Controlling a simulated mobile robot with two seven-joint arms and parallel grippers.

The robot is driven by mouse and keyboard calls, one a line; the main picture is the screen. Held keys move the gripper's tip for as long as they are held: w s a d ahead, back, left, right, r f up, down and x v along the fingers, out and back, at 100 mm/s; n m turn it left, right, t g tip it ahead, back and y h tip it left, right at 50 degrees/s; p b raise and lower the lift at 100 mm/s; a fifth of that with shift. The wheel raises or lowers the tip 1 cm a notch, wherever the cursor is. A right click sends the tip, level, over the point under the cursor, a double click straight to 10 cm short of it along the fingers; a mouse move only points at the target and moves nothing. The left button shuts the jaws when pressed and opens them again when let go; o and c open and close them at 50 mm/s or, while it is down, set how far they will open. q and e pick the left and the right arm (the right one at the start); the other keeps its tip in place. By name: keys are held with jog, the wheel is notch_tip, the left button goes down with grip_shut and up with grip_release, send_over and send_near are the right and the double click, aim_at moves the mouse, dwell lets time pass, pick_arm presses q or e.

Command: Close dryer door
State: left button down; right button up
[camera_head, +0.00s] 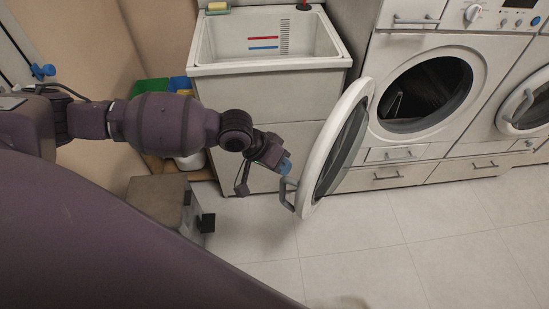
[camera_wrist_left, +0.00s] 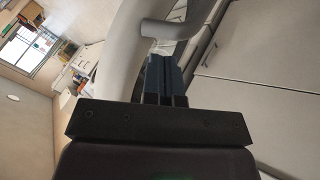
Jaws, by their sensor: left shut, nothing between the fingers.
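The dryer (camera_head: 395,48) is white with a dark, open drum (camera_head: 425,92). Its round door (camera_head: 326,142) is swung wide open toward the left, with a white rim and dark glass. The door handle (camera_head: 287,193) is on the rim's outer edge, low at the left. My left gripper (camera_head: 284,167) is shut and empty, just left of the door and slightly above the handle. In the left wrist view its fingers (camera_wrist_left: 165,78) point at the handle (camera_wrist_left: 168,29) beside the curved rim (camera_wrist_left: 122,48). Whether they touch the door cannot be told. My right gripper is not in view.
A white sink cabinet (camera_head: 270,95) stands behind my left arm. A second front loader (camera_head: 528,98) is at the far right. Drawers (camera_head: 400,174) sit under the dryer. The tiled floor (camera_head: 420,250) in front is clear.

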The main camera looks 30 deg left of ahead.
pick_arm(q)
jog(key=x, duration=0.4)
jog(key=shift+b, duration=0.3)
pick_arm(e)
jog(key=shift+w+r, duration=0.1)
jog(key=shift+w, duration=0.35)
pick_arm(q)
jog(key=shift+r, duration=0.1)
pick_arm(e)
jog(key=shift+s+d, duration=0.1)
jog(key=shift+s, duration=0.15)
pick_arm(q)
jog(key=shift+d, duration=0.1)
